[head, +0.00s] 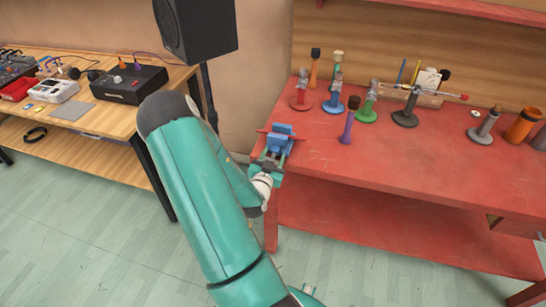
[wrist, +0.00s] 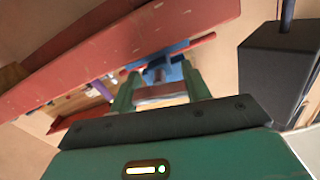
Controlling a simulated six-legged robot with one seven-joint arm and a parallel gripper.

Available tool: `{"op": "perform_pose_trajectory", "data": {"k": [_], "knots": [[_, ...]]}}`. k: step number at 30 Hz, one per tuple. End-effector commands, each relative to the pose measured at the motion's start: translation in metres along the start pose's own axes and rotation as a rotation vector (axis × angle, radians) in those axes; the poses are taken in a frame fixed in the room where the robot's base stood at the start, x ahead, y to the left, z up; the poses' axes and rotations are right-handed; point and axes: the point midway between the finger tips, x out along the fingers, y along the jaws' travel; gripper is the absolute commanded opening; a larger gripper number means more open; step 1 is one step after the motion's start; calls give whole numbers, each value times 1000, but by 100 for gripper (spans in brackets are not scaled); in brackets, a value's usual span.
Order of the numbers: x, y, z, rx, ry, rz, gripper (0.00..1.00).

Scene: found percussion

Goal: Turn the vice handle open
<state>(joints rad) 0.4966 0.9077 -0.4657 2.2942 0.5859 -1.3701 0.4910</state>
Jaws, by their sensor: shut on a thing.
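The blue vice (head: 281,138) sits at the near left corner of the red workbench, with a red bar across it. It also shows in the wrist view (wrist: 168,68), beyond my fingers. My gripper (head: 272,162) is at the front of the vice, at the bench edge. In the wrist view, the two green fingers of my gripper (wrist: 160,84) stand on either side of a dull reddish bar, the vice handle (wrist: 162,91), and are shut on it. The handle is too small and covered to make out in the head view.
The red workbench (head: 430,180) holds several coloured stands and a purple mallet-like thing (head: 347,127) right of the vice. A black speaker (head: 195,28) on a pole stands behind my arm. A wooden table (head: 100,118) with electronic gear is at left. Floor in front is clear.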

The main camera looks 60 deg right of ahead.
Motion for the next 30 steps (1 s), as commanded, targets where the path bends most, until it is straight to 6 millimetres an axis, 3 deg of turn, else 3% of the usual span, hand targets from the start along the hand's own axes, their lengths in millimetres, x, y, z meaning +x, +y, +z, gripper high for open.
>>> {"op": "perform_pose_trajectory", "data": {"k": [10, 11, 14, 30], "knots": [[1, 0, 1, -72, -3, 1, 24], [1, 0, 1, -72, -3, 1, 49], [1, 0, 1, -72, -3, 1, 69], [2, -2, 1, -71, -2, 0, 69]]}}
